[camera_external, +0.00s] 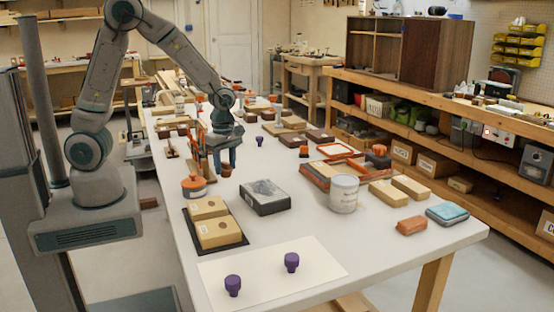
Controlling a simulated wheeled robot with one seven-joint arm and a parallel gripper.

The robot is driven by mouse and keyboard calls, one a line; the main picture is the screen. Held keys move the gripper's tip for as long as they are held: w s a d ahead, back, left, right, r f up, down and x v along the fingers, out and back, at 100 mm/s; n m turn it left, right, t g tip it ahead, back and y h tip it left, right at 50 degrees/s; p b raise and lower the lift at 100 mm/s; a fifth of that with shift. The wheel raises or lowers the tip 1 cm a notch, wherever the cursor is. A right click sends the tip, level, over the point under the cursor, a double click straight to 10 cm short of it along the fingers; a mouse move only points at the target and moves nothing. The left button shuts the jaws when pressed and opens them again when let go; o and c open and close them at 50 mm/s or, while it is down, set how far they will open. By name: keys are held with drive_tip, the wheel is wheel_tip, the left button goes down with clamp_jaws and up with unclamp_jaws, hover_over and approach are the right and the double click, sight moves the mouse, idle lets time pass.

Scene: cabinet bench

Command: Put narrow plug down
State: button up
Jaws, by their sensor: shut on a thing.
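My gripper (225,161) points down over the left part of the white table. It is shut on a small brown plug-like piece (226,171), which I take as the narrow plug. The fingers partly hide it, and I cannot tell whether it touches the table. Two purple plugs stand upright on a pale sheet at the front, one at the left (233,287) and one at the right (291,263). Another small purple plug (259,141) stands farther back on the table.
Close to my gripper are an orange-lidded jar (194,187), a dark grey block (265,197) and a black tray (221,243) with two tan blocks. A white can (344,194) stands to the right. The pale sheet (265,274) has bare room around its plugs.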

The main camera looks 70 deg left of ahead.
sight(227, 175)
drive_tip(key=shift+w+a+f, duration=0.35)
drive_tip(key=shift+a+f, duration=0.1)
drive_tip(key=shift+a, duration=0.1)
drive_tip(key=shift+f, duration=1.9)
drive_tip(key=shift+f, duration=0.2)
drive_tip(key=o, duration=0.9)
drive_tip(key=shift+o, duration=0.2)
drive_tip(key=shift+r, duration=0.1)
